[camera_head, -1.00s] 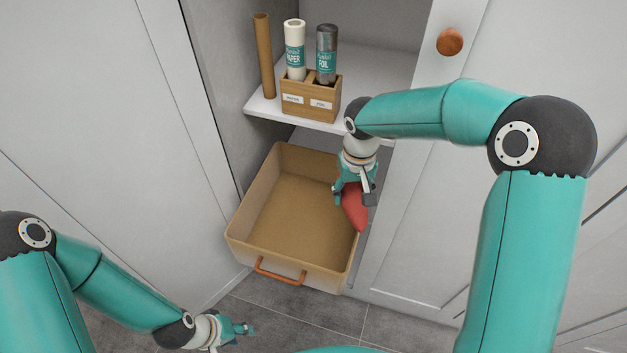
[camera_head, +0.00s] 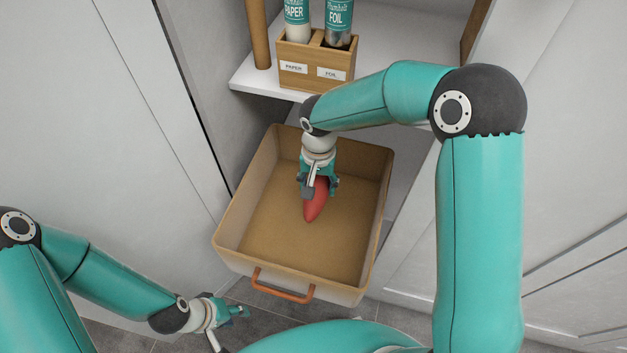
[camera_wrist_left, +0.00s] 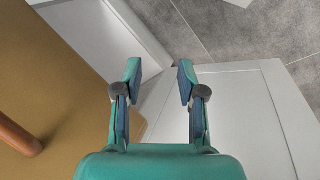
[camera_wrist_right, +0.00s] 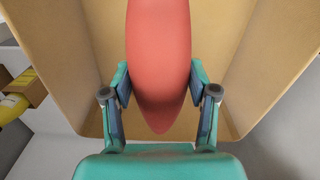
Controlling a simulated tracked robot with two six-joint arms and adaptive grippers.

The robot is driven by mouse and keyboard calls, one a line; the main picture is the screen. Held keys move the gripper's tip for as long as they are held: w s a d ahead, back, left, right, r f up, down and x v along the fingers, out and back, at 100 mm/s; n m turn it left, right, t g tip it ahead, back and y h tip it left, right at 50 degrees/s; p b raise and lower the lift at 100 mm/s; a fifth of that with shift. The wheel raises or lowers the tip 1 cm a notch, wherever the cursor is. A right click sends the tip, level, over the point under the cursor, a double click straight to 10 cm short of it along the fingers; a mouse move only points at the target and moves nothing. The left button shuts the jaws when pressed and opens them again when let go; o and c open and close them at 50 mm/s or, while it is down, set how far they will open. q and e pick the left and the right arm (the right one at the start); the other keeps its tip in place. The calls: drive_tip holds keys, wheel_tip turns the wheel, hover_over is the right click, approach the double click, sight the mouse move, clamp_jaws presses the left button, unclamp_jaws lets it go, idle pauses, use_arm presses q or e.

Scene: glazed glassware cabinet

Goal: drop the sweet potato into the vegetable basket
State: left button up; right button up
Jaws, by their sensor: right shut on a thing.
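The red sweet potato (camera_head: 316,203) hangs point-down from my right gripper (camera_head: 319,184), which is shut on it. Both are over the inside of the tan vegetable basket (camera_head: 262,272), which has an orange front handle and an empty floor. In the right wrist view the sweet potato (camera_wrist_right: 158,60) lies between the two fingers, with the basket's walls (camera_wrist_right: 270,60) around it. How far its tip is above the basket floor is hard to tell. My left gripper (camera_head: 240,312) is empty, low in front of the basket; its fingers stand apart in the left wrist view (camera_wrist_left: 158,85).
A white shelf (camera_head: 255,80) above the basket's back holds a wooden box (camera_head: 315,65) with paper and foil rolls and an upright brown tube (camera_head: 257,35). White cabinet panels stand on both sides. Grey tiles (camera_head: 260,325) lie in front.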

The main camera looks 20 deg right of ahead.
sight(318, 181)
drive_tip(key=shift+f+b, duration=0.45)
drive_tip(key=shift+f, duration=0.65)
drive_tip(key=o, duration=1.5)
drive_tip(key=shift+r, duration=0.1)
wheel_tip(318, 181, up, 12)
drive_tip(key=shift+f, duration=0.1)
